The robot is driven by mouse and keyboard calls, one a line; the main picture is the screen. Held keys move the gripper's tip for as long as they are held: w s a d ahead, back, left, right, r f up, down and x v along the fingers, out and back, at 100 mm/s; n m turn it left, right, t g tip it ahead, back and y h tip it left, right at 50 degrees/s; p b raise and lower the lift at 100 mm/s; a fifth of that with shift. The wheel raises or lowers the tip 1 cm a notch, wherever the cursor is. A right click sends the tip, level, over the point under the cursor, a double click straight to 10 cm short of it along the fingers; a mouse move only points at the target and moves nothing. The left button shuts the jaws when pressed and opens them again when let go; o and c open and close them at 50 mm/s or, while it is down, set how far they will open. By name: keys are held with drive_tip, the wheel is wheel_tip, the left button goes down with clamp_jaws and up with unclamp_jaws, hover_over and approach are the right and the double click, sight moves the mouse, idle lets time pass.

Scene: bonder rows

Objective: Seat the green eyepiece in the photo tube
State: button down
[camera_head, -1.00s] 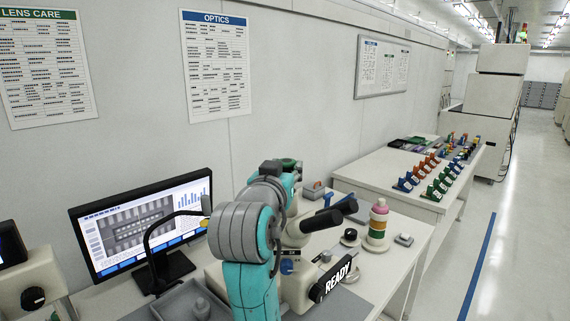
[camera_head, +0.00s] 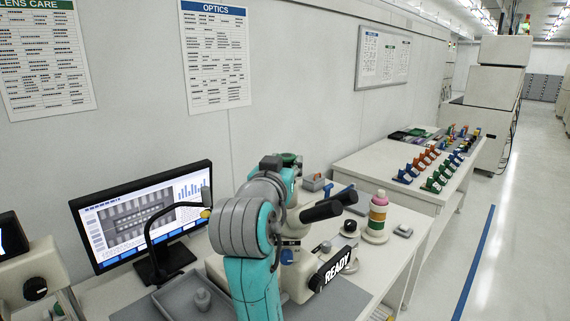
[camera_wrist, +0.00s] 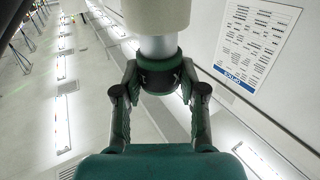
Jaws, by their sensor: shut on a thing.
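In the wrist view the green eyepiece (camera_wrist: 160,75) is a dark green ring between the two fingertips of my gripper (camera_wrist: 160,88), which is shut on it. A bright silver barrel (camera_wrist: 158,46) runs from the eyepiece to a cream tube (camera_wrist: 155,14), which looks like the photo tube. The three look roughly in line. How deep the barrel sits in the tube cannot be told. In the head view my arm hides most of the cream microscope (camera_head: 300,279), and the fingertips and eyepiece cannot be made out. Two black eyepieces (camera_head: 322,211) stick out to the right.
A READY sign (camera_head: 333,270) hangs at the microscope's front. A stack of coloured rings (camera_head: 377,217) stands to its right. A monitor (camera_head: 142,220) and grey tray (camera_head: 172,304) are at left. A farther table (camera_head: 372,164) holds rows of coloured holders.

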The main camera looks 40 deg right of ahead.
drive_tip(key=shift+f, duration=1.05)
drive_tip(key=c, duration=0.6)
unclamp_jaws()
drive_tip(key=v, duration=1.2)
idle(0.8)
